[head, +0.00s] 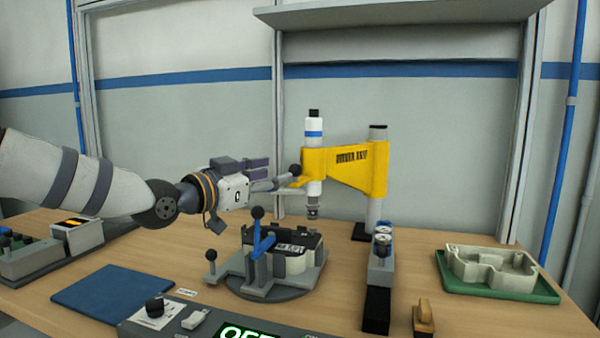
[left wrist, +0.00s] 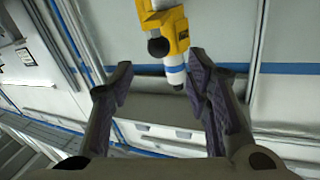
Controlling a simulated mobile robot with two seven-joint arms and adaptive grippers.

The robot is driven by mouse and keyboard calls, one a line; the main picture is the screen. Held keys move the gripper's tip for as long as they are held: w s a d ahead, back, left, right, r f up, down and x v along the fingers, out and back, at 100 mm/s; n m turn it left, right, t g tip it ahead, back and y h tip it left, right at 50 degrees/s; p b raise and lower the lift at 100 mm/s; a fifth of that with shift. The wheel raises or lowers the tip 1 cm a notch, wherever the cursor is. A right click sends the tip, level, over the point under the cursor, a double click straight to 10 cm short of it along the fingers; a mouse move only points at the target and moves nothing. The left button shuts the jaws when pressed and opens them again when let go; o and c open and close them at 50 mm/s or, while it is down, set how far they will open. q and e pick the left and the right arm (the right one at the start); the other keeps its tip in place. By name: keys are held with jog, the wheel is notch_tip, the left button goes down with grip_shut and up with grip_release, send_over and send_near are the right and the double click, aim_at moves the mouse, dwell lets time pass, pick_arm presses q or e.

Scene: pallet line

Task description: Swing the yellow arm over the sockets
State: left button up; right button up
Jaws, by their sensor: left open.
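The yellow arm (head: 345,165) reaches left from a grey post (head: 377,205) and carries a white driver (head: 313,145) with a blue band. The driver's tip hangs above the right part of the clamp fixture (head: 262,275). A black ball knob (head: 295,170) sticks out at the arm's left end. Silver sockets (head: 382,242) stand in a grey holder right of the driver. My left gripper (head: 272,175) is open beside the knob. In the left wrist view the yellow arm (left wrist: 162,25) and knob (left wrist: 158,47) appear between the open fingers (left wrist: 160,78); contact is unclear.
A green tray (head: 455,283) with a pale casting stands at the right. A blue mat (head: 118,297), a control box (head: 75,235) and a panel with a green display (head: 240,332) lie left and front. A shelf (head: 400,15) hangs above.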

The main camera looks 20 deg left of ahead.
aim_at(295, 175)
pick_arm(q)
jog(key=w, duration=0.2)
jog(key=w+d+f, duration=0.1)
jog(key=w, duration=0.1)
jog(key=w+d+b, duration=0.1)
jog(key=w, duration=0.1)
jog(key=shift+w+d+f, duration=0.1)
jog(key=shift+d+f, duration=0.15)
jog(key=shift+w+d+r, duration=0.3)
jog(key=shift+w+r, duration=0.05)
jog(key=shift+w, duration=0.2)
pick_arm(e)
jog(key=shift+s+f+g, duration=0.4)
jog(key=shift+s+f, duration=0.6)
jog(key=shift+f, duration=0.15)
pick_arm(q)
jog(key=shift+r, duration=0.1)
jog(key=shift+c, duration=0.3)
grip_shut()
